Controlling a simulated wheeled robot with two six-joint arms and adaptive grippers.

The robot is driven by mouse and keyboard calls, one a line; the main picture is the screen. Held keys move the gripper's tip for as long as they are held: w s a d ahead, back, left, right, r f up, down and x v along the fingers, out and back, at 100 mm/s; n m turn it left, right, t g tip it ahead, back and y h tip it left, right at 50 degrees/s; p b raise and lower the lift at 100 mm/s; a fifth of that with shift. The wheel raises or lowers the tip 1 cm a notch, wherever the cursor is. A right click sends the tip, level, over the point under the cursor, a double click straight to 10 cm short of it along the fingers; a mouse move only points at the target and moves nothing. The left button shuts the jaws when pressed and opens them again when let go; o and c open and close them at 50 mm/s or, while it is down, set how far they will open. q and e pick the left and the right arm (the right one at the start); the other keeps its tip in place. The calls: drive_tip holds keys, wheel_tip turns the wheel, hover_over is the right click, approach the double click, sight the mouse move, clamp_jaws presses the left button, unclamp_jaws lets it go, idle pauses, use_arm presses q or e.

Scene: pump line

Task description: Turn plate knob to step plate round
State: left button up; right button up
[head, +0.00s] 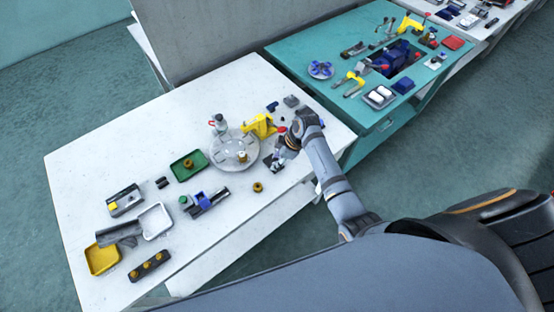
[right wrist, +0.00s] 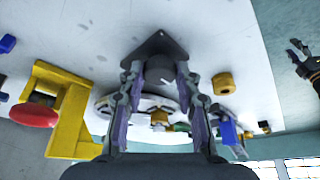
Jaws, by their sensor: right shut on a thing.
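The round grey plate (head: 232,158) lies on the white table, with a few small parts on it. The dark plate knob (right wrist: 160,76) stands on a dark pointed base (right wrist: 157,44) beside the plate, and a pale cross mark shows on it. My right gripper (head: 284,153) comes down over this spot and largely hides the knob in the head view. In the right wrist view my right gripper (right wrist: 160,92) has its two fingers on either side of the knob, shut on it. My left gripper (right wrist: 297,48) shows at the right edge of the right wrist view, its jaw opening unclear.
A yellow fixture (head: 260,124) with a red part stands close behind the right gripper. A yellow ring (head: 258,187) lies in front. A green tray (head: 188,165), a white tray (head: 155,221) and a yellow tray (head: 102,259) are to the left. A teal bench (head: 300,50) stands behind.

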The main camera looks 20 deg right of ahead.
drive_tip(key=shift+c, duration=0.3)
drive_tip(key=n+g, duration=0.1)
drive_tip(key=n, duration=0.3)
drive_tip(key=shift+w+y, duration=0.15)
drive_tip(key=shift+y, duration=0.15)
drive_tip(key=n+g+b, duration=0.1)
drive_tip(key=n+g, duration=0.1)
drive_tip(key=n, duration=0.2)
drive_tip(key=shift+w+n+b, duration=0.15)
drive_tip(key=shift+n+b, duration=0.15)
drive_tip(key=n+g, duration=0.1)
drive_tip(key=n, duration=0.1)
drive_tip(key=n+h+b, duration=0.1)
drive_tip(key=n, duration=0.1)
drive_tip(key=shift+w+g, duration=0.1)
drive_tip(key=shift+g, duration=0.3)
drive_tip(key=shift+a+n+g+h+b, duration=0.1)
drive_tip(key=shift+n+g+h+b, duration=0.25)
drive_tip(key=shift+n, duration=0.9)
drive_tip(key=shift+a+n+g+h+b, duration=0.15)
drive_tip(key=shift+n+h, duration=0.3)
drive_tip(key=shift+n, duration=0.8)
drive_tip(key=shift+d, duration=0.1)
drive_tip(key=o, duration=1.1)
